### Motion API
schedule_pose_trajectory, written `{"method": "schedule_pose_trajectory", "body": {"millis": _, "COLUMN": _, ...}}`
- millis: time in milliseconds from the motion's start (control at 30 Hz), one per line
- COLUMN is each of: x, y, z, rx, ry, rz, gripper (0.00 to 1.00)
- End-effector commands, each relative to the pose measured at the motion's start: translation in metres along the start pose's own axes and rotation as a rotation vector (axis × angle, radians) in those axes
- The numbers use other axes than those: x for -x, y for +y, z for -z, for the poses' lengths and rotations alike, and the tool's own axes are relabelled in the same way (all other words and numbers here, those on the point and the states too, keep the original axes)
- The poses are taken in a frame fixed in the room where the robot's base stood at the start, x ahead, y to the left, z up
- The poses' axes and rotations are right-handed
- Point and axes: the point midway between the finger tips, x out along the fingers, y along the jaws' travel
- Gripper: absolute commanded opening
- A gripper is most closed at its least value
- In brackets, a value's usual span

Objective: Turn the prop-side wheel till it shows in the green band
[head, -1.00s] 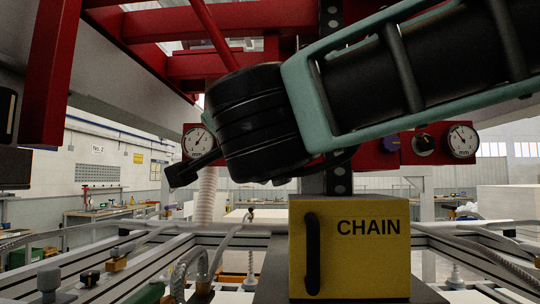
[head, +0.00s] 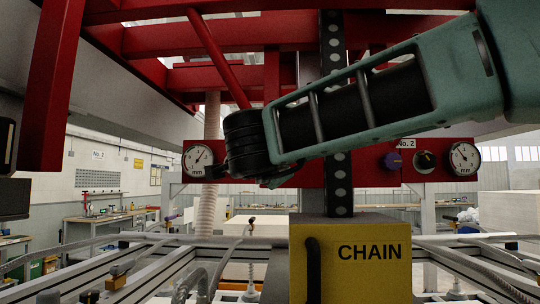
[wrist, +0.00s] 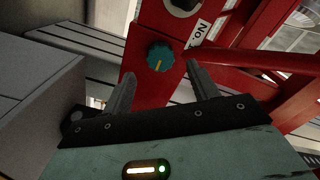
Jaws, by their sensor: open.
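A teal wheel (wrist: 160,56) with a yellow-orange mark is on the red panel (wrist: 151,20) in the wrist view. My gripper (wrist: 160,69) is open and empty. Its two fingers frame the wheel from either side, and the wheel looks beyond the tips, apart from them. No green band can be made out. That panel (head: 350,175) carries a left dial gauge (head: 198,159), a purple knob (head: 392,160), a black knob (head: 425,161) and a right dial gauge (head: 465,158). No prop-side marking is readable.
A yellow box marked CHAIN (head: 365,275) stands low in front, below my arm. A dark perforated column (head: 338,190) rises behind it. Red beams (head: 235,60) run overhead and close by. A red bar (wrist: 240,62) passes beside my right finger in the wrist view.

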Motion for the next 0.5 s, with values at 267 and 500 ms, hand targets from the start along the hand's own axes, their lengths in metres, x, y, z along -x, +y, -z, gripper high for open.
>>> {"method": "schedule_pose_trajectory", "body": {"millis": 267, "x": -0.043, "y": -0.001, "z": 0.0, "rx": 0.001, "ry": -0.001, "rz": 0.0, "gripper": 0.59}}
{"method": "schedule_pose_trajectory", "body": {"millis": 500, "x": -0.053, "y": -0.001, "z": -0.001, "rx": 0.0, "ry": -0.001, "rz": 0.001, "gripper": 0.59}}
